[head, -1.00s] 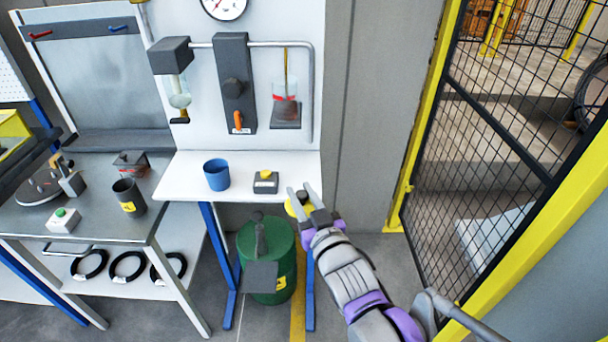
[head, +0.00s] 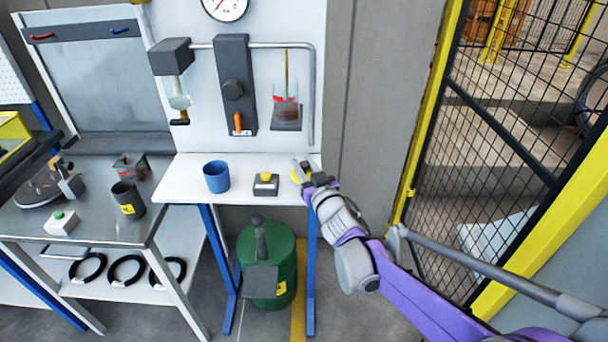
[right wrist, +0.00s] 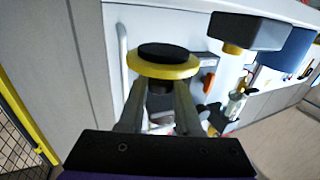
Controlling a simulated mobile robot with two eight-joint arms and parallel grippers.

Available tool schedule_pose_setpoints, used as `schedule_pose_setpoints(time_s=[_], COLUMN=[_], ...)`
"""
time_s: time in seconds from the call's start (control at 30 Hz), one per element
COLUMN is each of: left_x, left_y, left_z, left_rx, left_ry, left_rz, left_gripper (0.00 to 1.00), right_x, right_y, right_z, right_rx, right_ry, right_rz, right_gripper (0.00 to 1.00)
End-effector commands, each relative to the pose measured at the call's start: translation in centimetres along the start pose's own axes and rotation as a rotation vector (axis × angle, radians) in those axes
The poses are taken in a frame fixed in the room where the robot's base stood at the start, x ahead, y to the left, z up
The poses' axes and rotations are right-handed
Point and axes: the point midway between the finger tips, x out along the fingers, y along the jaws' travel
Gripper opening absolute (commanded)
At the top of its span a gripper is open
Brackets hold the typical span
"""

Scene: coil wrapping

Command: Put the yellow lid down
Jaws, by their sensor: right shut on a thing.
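The yellow lid (head: 296,176) is over or at the right end of the white shelf (head: 228,187). I cannot tell from the head view whether it touches the shelf. My right gripper (head: 302,170) is shut on the lid and hides part of it. In the right wrist view, the yellow rim of the lid (right wrist: 172,68) shows beyond the fingertips (right wrist: 160,88), with a black part on both sides of the rim. My left gripper is not in view.
On the white shelf, a dark box with a yellow button (head: 265,184) stands left of the lid, and a blue cup (head: 216,176) farther left. A green drum (head: 268,253) stands below. A yellow-framed mesh fence (head: 500,130) is at the right.

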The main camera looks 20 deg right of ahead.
Motion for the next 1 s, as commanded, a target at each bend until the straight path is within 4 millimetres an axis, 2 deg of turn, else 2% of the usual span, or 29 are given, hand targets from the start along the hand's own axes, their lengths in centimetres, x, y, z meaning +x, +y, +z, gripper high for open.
schedule_pose_setpoints(time_s=[0.1, 0.2, 0.67, 0.7, 0.83, 1.0], left_x=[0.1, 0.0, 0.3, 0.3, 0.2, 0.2], left_y=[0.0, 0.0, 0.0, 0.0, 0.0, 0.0], left_z=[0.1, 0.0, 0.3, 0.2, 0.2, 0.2], left_rx=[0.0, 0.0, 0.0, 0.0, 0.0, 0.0], left_ry=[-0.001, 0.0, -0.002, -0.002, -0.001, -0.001], left_rz=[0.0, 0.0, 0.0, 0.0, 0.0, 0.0], left_gripper=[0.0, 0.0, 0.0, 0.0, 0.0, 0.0], right_x=[0.0, 0.2, 0.3, 0.3, 0.3, 0.3], right_y=[0.0, 0.1, 0.1, 0.1, 0.1, 0.1], right_z=[1.9, 3.0, 3.9, 3.8, 3.8, 3.7], right_rx=[0.0, 0.0, 0.0, 0.0, 0.0, 0.0], right_ry=[0.0, 0.0, -0.001, 0.0, 0.0, 0.0], right_rz=[0.0, 0.0, 0.0, 0.0, 0.0, 0.0], right_gripper=[0.0, 0.0, 0.0, 0.38, 0.62, 0.63])
